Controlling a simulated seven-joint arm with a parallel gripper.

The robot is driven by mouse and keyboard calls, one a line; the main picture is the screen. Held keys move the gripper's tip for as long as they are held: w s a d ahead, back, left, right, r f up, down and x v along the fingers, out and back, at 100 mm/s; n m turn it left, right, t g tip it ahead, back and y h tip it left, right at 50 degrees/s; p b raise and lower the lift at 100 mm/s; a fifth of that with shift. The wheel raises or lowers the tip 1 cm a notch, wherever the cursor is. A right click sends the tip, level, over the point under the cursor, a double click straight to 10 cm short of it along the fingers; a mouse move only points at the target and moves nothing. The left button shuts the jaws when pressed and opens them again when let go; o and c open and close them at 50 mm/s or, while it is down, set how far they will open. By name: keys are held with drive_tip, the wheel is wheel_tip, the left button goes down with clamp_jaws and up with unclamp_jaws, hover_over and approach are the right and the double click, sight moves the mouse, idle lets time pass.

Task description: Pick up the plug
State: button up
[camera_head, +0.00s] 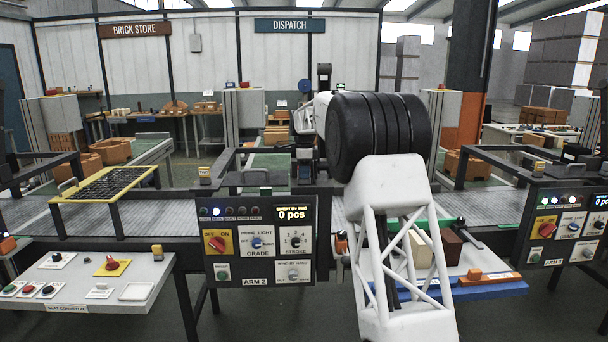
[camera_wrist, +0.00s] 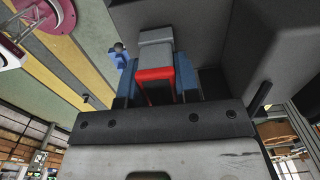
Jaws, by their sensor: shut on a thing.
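In the wrist view my gripper (camera_wrist: 157,86) shows as two blue fingers below a grey and red piece (camera_wrist: 155,48), which looks like the plug. The fingers are on either side of the red part, and my gripper is shut on it. The grey end points away from the wrist. A large dark grey surface stands close on the right of the piece. In the head view my white arm hides the fingers and the plug.
A control panel marked ARM 2 (camera_head: 258,241) stands left of my arm. A cream brick (camera_head: 420,250) and a dark red brick (camera_head: 451,246) are behind my arm, near a blue-edged tray (camera_head: 480,291). A yellow-framed rack (camera_head: 105,187) is at left.

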drive_tip(key=shift+r, duration=0.15)
drive_tip(key=shift+r, duration=1.7)
drive_tip(key=s+d+r, duration=0.1)
drive_tip(key=s, duration=1.5)
drive_tip(key=shift+d+r, duration=0.2)
drive_tip(key=shift+d, duration=0.2)
drive_tip(key=shift+f, duration=0.1)
